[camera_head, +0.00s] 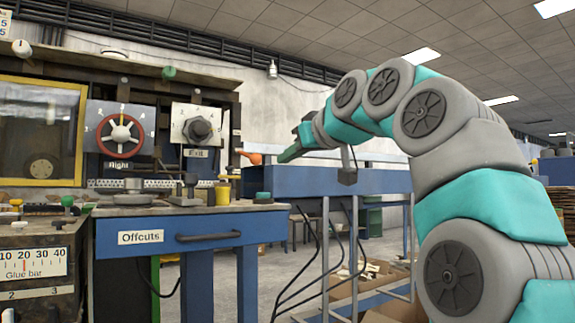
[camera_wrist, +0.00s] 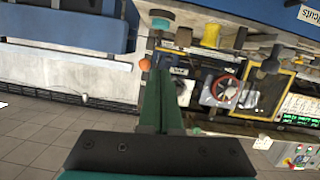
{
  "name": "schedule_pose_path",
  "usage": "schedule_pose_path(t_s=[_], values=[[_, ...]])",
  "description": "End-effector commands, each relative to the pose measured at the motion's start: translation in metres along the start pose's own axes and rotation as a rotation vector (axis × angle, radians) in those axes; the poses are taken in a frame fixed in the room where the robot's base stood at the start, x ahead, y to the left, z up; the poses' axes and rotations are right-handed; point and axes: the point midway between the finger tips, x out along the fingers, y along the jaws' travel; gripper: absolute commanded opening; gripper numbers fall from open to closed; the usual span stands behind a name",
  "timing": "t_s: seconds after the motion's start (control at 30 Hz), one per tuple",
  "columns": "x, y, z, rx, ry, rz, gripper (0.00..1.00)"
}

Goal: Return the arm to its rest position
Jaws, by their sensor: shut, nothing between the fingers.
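My arm arches from the right side of the head view with its teal and grey links. My gripper (camera_head: 284,156) is at the arm's left end, pointing left in mid-air near the blue structure. In the wrist view my gripper (camera_wrist: 164,75) shows two green fingers close together, with nothing held between them. The wrist picture is turned, so the bench and the dials appear upside down beyond the fingers.
A blue bench with an "Offcuts" drawer (camera_head: 190,237) stands at the left. A blue structure (camera_head: 330,181) lies behind my gripper. Open boxes (camera_head: 370,284) sit below on the floor.

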Motion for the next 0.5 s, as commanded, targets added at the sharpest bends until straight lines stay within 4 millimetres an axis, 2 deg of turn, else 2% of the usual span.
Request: schedule_pose_path(t_s=[0.17, 0.27, 0.37, 0.5], values=[[0.000, 0.000, 0.000, 0.000, -0.001, 0.000, 0.00], [0.002, 0.000, 0.007, 0.008, -0.019, -0.001, 0.00], [0.007, -0.002, 0.027, 0.029, -0.074, -0.003, 0.00], [0.012, -0.006, 0.077, 0.080, -0.198, -0.002, 0.00]])
